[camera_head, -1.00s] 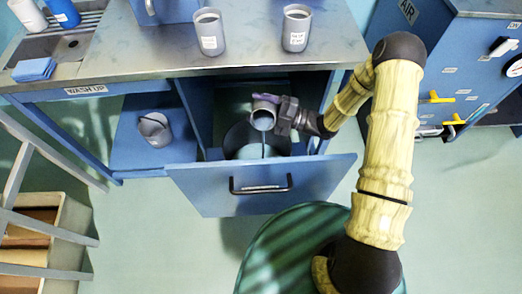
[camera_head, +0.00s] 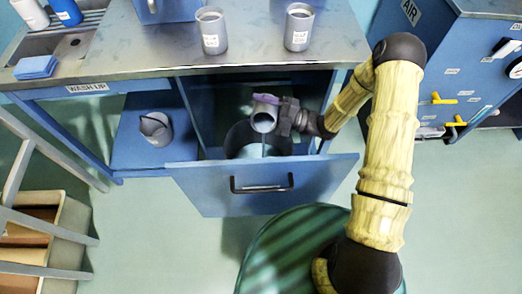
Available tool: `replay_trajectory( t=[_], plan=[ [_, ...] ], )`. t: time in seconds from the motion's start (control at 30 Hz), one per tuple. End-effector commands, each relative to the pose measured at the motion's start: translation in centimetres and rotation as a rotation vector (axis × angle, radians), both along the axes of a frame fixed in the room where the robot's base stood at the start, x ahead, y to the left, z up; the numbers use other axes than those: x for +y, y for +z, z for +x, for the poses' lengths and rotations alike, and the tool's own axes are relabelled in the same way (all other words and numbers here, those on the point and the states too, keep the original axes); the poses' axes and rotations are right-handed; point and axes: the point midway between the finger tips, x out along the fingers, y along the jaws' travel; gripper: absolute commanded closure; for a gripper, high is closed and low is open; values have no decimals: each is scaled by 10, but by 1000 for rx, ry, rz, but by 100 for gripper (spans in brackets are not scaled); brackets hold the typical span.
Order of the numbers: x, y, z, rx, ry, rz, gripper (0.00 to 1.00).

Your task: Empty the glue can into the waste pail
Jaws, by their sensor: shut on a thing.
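My gripper (camera_head: 287,117) is shut on a grey can (camera_head: 264,119), which I take to be the glue can, and reaches into the open drawer from the right. The can is tipped with its mouth toward the camera and down. A thin grey-blue stream runs from its mouth. Below it, the dark round waste pail (camera_head: 238,139) stands inside the drawer, with pale blue-grey liquid in view. The drawer front hides the pail's lower part.
The blue drawer front (camera_head: 310,182) stands pulled out before the pail. Two labelled grey cans (camera_head: 212,31) (camera_head: 298,27) stand on the bench top (camera_head: 130,55). A blue cabinet (camera_head: 465,60) stands at right.

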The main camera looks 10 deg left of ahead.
Motion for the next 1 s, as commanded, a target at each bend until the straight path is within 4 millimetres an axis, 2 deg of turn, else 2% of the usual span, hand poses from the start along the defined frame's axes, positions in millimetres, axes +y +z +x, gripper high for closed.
replay_trajectory(
  t=[1.0],
  plan=[
    [3,5,-10,-109,9,9,67]
  ],
)
